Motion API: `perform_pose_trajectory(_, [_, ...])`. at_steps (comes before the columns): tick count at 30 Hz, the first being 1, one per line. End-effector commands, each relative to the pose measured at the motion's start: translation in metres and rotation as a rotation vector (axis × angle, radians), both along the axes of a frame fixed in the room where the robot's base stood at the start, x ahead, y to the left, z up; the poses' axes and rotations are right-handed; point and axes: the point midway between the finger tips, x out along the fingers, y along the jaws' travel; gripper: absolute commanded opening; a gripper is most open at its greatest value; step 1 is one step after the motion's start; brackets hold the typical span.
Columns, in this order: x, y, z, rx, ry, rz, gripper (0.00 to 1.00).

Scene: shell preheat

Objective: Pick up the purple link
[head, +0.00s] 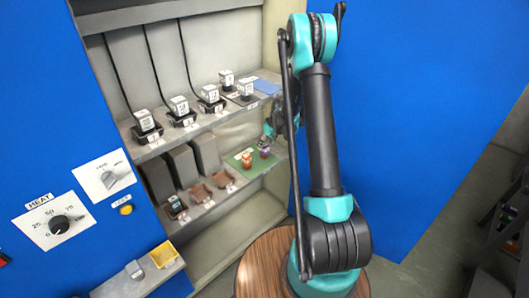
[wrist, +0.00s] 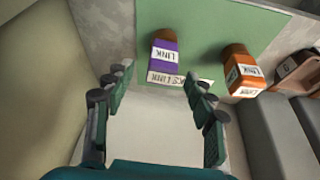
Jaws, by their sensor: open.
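The purple link (wrist: 163,56), a small block with an orange-brown end and a white "LINK" label, stands on the green mat (wrist: 205,22) in the wrist view. In the head view the purple link (head: 264,153) is at the right of the lower shelf. My gripper (wrist: 158,90) is open and empty, its fingers spread to either side below the purple link in the wrist view. It appears short of the link, and no contact shows. In the head view my gripper (head: 268,138) is partly hidden by the arm near the mat.
An orange link (wrist: 242,72) stands just right of the purple one on the mat. Brown holders (head: 201,193) and grey blocks line the lower shelf to the left. The upper shelf (head: 205,122) carries several labelled cubes in black holders. A pale side wall borders the mat.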

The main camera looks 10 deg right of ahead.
Motion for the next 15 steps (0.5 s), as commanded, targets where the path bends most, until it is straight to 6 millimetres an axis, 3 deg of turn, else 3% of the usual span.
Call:
perform_pose_trajectory(6, [0.008,0.008,-0.025,0.000,0.000,0.000,0.55])
perform_pose_trajectory(15, [0.010,0.008,-0.031,0.000,0.000,-0.001,0.55])
